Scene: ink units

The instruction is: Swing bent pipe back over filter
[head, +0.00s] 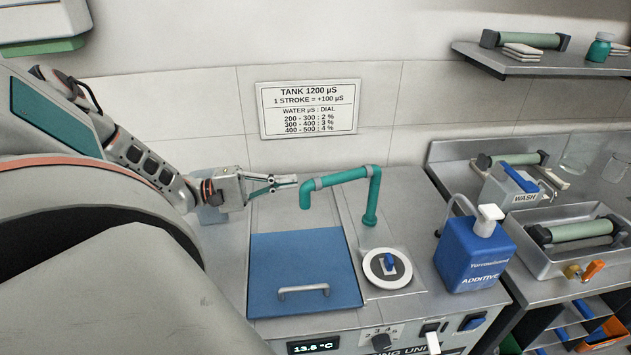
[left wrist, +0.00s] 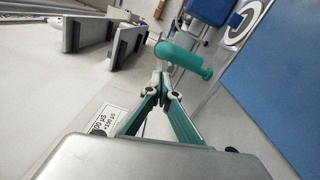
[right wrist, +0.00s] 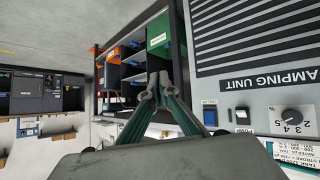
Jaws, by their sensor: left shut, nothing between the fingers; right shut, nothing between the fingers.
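The bent pipe (head: 340,178) is teal with a grey sleeve. It rises from the right side of the unit's top, and its arm reaches left to a down-turned end. My left gripper (head: 296,181) is shut and empty, its tips close to the left of that end. In the left wrist view the pipe end (left wrist: 185,60) is just beyond the shut fingertips (left wrist: 164,75); I cannot tell whether they touch. My right gripper (right wrist: 160,85) is shut and empty in the right wrist view, near the unit's front.
A blue lid (head: 300,265) with a handle covers the front of the unit's top. A sink tray (head: 530,255) stands further right. A sign (head: 308,108) hangs on the wall behind.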

